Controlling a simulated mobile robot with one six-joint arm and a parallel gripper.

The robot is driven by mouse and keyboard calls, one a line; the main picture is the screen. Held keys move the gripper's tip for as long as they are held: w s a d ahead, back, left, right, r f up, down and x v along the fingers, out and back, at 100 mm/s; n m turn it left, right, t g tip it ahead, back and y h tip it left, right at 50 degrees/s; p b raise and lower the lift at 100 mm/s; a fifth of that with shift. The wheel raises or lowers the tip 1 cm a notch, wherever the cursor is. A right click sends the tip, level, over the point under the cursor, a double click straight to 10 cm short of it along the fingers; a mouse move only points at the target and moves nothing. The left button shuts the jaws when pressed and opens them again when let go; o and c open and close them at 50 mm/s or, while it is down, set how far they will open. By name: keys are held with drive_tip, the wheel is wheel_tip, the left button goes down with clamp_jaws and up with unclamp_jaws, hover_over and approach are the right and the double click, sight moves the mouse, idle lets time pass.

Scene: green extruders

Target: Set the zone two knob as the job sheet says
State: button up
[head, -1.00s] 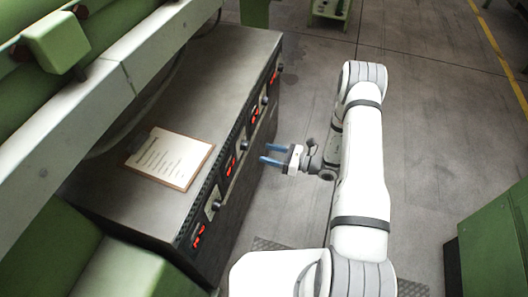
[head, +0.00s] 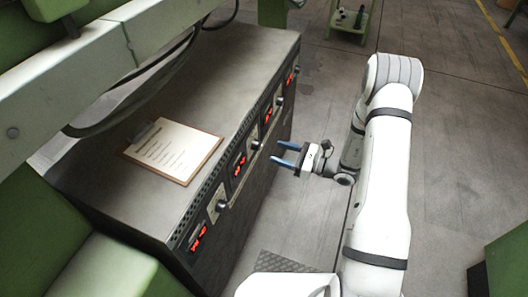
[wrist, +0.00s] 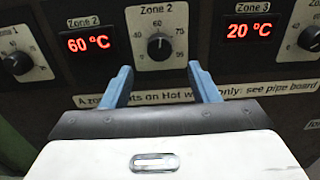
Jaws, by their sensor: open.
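The zone two knob (wrist: 160,46) is a black dial on a white scale plate in the wrist view. Its white mark points roughly up, near 60. The display (wrist: 88,42) to its left reads 60 °C. My gripper (wrist: 162,70) is open and empty, its blue fingers spread below and either side of the knob. In the head view my gripper (head: 276,152) is in front of the panel, apart from the knob (head: 255,146). The job sheet (head: 172,150) lies on a clipboard on the cabinet top; its writing is too small to read.
The zone one knob (wrist: 17,63) is at left. The zone three display (wrist: 248,30) reads 20 °C, with its knob (wrist: 308,38) at the right edge. A label strip (wrist: 252,91) below is partly hidden by my gripper. The floor (head: 450,150) right of my arm is clear.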

sight(260, 146)
drive_tip(key=x, duration=0.6)
drive_tip(key=shift+a, duration=0.25)
drive_tip(key=c, duration=1)
drive_tip(key=shift+n+b, duration=1)
drive_tip(key=shift+b, duration=0.1)
drive_tip(key=o, duration=1)
